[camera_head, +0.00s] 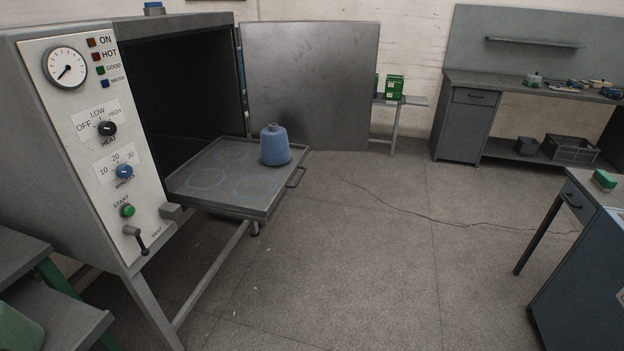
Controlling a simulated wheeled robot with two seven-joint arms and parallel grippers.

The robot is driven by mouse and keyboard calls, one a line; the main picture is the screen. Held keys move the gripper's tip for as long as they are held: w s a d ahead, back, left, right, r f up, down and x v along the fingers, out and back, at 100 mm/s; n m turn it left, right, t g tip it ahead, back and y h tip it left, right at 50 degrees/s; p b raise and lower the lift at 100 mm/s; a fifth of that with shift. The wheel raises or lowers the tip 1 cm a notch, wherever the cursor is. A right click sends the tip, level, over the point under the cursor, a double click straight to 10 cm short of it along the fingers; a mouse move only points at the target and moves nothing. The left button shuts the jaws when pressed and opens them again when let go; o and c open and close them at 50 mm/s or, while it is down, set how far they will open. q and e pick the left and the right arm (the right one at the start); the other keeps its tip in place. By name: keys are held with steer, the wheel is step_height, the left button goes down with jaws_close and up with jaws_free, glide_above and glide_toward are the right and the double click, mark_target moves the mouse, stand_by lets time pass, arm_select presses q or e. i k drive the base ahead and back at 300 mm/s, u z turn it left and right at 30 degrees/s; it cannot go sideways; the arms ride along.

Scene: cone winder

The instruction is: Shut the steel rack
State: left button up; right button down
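The steel rack (211,200) is a flat grey tray with blue circles marked on it, pulled out of the dark chamber of a grey oven-like machine (60,130). A bar handle (296,178) is on its outer right end. A blue cone of yarn (275,147) stands upright on the rack, near its back right corner. The machine's steel door (313,85) stands wide open behind the rack. Neither of my grippers is in view.
A control panel (97,140) with gauge, knobs and a vent lever faces left of the rack. A workbench (465,82) stands at the back right, and a blue-grey cabinet (585,265) at the right edge. The floor (390,240) between is clear.

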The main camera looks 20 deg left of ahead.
mark_target(229, 177)
steer(key=u, duration=0.3)
steer(key=i, duration=0.7)
steer(key=u, duration=1.25)
steer(key=i, duration=0.45)
steer(key=u, duration=0.45)
